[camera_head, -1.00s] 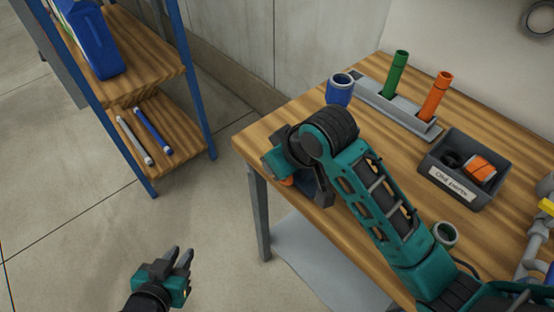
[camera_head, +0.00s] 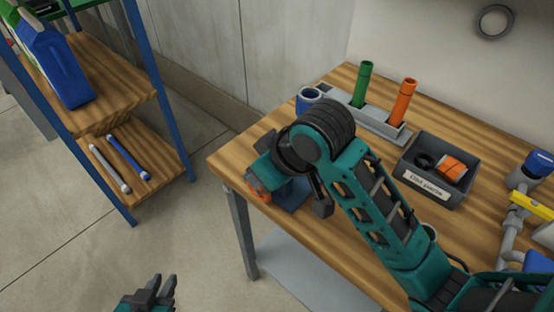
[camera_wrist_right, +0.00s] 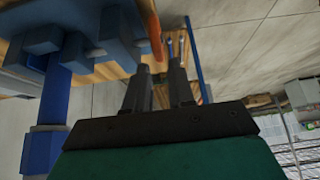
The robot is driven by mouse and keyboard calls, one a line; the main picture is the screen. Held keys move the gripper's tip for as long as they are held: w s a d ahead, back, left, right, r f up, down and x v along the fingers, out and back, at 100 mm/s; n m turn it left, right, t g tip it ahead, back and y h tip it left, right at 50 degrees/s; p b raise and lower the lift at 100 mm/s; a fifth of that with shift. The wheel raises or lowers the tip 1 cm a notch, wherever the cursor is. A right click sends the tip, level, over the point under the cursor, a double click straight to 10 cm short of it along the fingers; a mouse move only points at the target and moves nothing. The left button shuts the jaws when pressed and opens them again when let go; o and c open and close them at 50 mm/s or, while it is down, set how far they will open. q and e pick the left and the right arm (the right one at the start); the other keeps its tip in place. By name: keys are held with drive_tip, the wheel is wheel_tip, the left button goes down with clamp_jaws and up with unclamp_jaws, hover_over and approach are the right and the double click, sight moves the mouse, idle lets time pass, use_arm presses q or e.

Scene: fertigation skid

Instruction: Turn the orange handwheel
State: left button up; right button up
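The orange handwheel (camera_head: 256,190) shows only in part at the table's left front corner, largely hidden behind my right arm, beside a blue body (camera_head: 292,192). In the right wrist view, its curved orange rim (camera_wrist_right: 151,30) is close to the fingertips, with the blue valve-like body (camera_wrist_right: 100,35) to its left. My right gripper (camera_wrist_right: 160,62) has its two dark fingers apart. I cannot tell whether they touch the rim. In the head view the right fingers are mostly hidden. My left gripper (camera_head: 160,284) is low over the floor at the bottom edge, fingers apart and empty.
The wooden table (camera_head: 450,118) carries a grey rack (camera_head: 345,112) with green and orange tubes, a labelled grey bin (camera_head: 412,181) and pipework with a yellow part (camera_head: 530,204) at right. A blue-framed shelf (camera_head: 125,98) stands at left. Open floor lies between.

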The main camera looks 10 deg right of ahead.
drive_tip(key=v, duration=0.7)
drive_tip(key=shift+s+r, duration=0.1)
drive_tip(key=shift+s, duration=0.05)
